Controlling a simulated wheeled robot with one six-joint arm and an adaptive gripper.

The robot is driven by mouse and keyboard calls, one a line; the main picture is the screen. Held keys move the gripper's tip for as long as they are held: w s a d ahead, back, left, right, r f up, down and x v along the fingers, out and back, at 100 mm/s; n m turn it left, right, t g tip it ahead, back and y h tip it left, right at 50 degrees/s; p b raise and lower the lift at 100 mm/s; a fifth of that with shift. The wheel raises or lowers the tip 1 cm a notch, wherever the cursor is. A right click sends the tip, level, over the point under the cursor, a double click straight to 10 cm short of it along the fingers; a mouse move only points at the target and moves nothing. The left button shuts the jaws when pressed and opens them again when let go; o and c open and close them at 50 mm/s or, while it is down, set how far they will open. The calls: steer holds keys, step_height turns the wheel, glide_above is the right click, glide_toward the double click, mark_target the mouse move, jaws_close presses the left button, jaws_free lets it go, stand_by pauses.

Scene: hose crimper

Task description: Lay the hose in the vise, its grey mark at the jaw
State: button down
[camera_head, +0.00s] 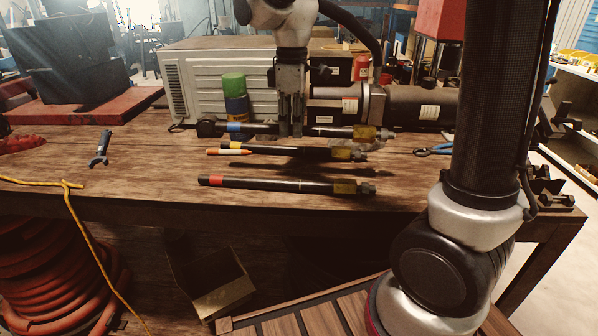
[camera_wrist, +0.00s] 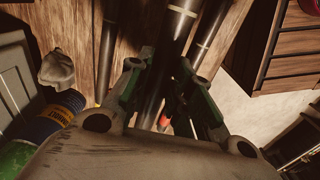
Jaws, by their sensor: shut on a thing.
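My gripper (camera_head: 290,132) points down and is shut on a black hose with a blue band (camera_head: 262,128). The hose lies across the picture, with a metal fitting at its right end, and appears raised above the bench. In the wrist view the held hose (camera_wrist: 162,62) runs between the fingers (camera_wrist: 158,98), and a pale ring shows on it near the top edge. A yellow-banded hose (camera_head: 285,149) and a red-banded hose (camera_head: 280,185) lie nearer the front. Dark blocks (camera_head: 548,190) stand at the bench's right end; I cannot tell whether they are the vise.
A green and blue spray can (camera_head: 235,105) stands left of my gripper. A grey ribbed machine (camera_head: 215,85) and a dark cylinder (camera_head: 418,105) stand behind. A blue wrench (camera_head: 100,150) and a yellow cord (camera_head: 85,235) are left. The bench's front left is mostly clear.

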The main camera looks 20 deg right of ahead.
mark_target(292, 174)
steer(key=shift+s+f, duration=0.1)
steer(key=shift+f, duration=0.1)
step_height(292, 174, down, 10)
steer(key=shift+r, duration=0.2)
stand_by(0.3)
steer(key=c, duration=1.3)
jaws_free()
steer(key=shift+f, duration=0.1)
step_height(292, 174, up, 12)
steer(key=shift+d+r, duration=0.1)
steer(key=shift+r, duration=0.05)
steer(key=s+d+m+t, duration=0.1)
steer(key=s+d+m, duration=0.3)
steer(key=s+d, duration=0.1)
steer(key=s+d+r+m+t, duration=0.1)
steer(key=s+d+m+t, duration=0.1)
steer(key=s+d+m, duration=0.2)
steer(key=s+d+r+m+t, duration=0.1)
steer(key=s+d+m, duration=0.4)
steer(key=s, duration=0.5)
steer(key=shift+s+d+r, duration=0.1)
steer(key=shift+s+d, duration=0.1)
steer(key=shift+d, duration=0.4)
steer(key=shift+s+d, duration=0.15)
steer(key=shift+d, duration=0.45)
